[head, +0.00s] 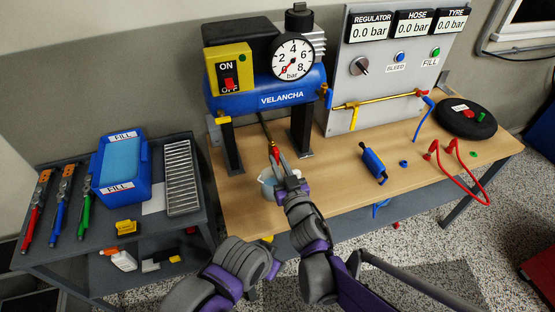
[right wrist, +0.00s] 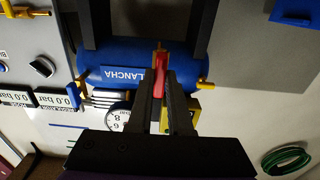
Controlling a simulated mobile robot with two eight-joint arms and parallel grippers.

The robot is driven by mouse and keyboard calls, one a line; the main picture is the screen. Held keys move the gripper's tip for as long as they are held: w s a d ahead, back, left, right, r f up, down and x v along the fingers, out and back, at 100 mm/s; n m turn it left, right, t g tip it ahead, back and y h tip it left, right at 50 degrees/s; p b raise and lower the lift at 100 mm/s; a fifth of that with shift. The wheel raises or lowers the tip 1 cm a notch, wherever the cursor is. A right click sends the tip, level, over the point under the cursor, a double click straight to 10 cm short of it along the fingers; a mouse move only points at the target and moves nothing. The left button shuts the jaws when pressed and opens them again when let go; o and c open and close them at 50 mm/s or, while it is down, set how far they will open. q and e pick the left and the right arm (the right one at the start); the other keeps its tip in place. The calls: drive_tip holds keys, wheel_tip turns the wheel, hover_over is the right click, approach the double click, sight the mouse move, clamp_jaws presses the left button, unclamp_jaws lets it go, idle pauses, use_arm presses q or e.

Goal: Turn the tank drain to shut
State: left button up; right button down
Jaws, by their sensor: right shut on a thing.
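The blue compressor tank (head: 270,97), marked VELANCHA, stands on legs on the wooden bench. A drain line hangs below it and ends in a red drain handle (head: 274,152). My right gripper (head: 279,165) is at that handle under the tank. In the right wrist view the red handle (right wrist: 162,75) lies between the two dark fingers of my right gripper (right wrist: 161,88), which are shut on it. The fingers hide part of the drain. A pale cup (head: 267,183) stands below the drain, partly hidden by my right gripper. My left gripper cannot be made out in the head view.
A side cart at left holds a blue bin (head: 119,168) and several tools.

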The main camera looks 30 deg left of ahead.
drive_tip(key=shift+f+m+b, duration=0.1)
drive_tip(key=shift+m+b, duration=0.9)
drive_tip(key=shift+b, duration=0.05)
drive_tip(key=shift+m+b, duration=1.35)
drive_tip(key=shift+m, duration=0.05)
drive_tip(key=shift+m+b, duration=1.8)
drive_tip(key=shift+b, duration=0.35)
drive_tip(key=shift+m+b, duration=0.4)
drive_tip(key=shift+m, duration=0.1)
